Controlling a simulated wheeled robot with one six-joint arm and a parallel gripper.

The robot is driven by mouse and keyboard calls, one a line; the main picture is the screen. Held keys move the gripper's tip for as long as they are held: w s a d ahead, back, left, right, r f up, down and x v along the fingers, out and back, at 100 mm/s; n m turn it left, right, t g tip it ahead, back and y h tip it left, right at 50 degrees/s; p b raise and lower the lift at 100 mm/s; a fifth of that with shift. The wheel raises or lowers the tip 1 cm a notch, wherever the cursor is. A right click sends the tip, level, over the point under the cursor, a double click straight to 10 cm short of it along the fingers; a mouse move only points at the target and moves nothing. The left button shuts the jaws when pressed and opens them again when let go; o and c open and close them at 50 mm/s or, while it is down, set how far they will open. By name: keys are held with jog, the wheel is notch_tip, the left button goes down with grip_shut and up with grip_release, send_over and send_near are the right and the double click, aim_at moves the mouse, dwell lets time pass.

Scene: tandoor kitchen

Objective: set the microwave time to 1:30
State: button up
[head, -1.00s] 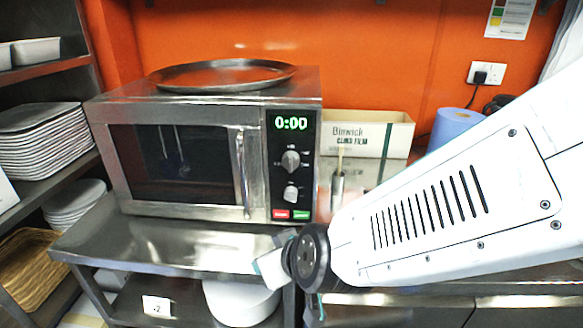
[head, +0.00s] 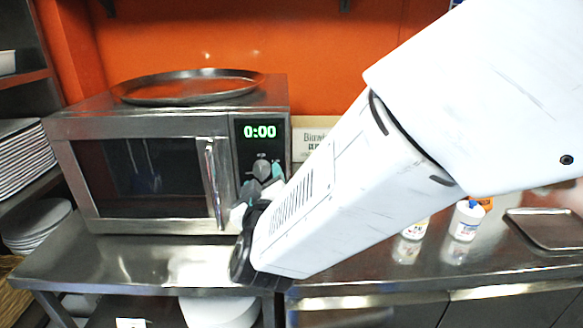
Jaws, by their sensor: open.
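The silver microwave (head: 120,215) stands on the steel counter, with its door shut. Its green display (head: 260,131) reads 0:00. The upper knob (head: 262,168) on the black control panel shows just above my gripper. My gripper (head: 263,181) is open in front of the panel, its fingertips close to the knobs. I cannot tell whether it touches a knob. The lower knob and the red and green buttons are hidden behind my gripper and arm.
A round metal tray (head: 190,88) lies on top of the microwave. A cling film box (head: 308,140) stands behind it on the right, partly covered by my arm. White bottles (head: 466,221) and a metal tray (head: 548,228) are on the right counter. Plates (head: 15,160) are stacked on the left shelves.

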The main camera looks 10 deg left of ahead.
jog(key=shift+x, duration=1.1)
jog(key=shift+c, duration=0.4)
jog(key=c, duration=0.9)
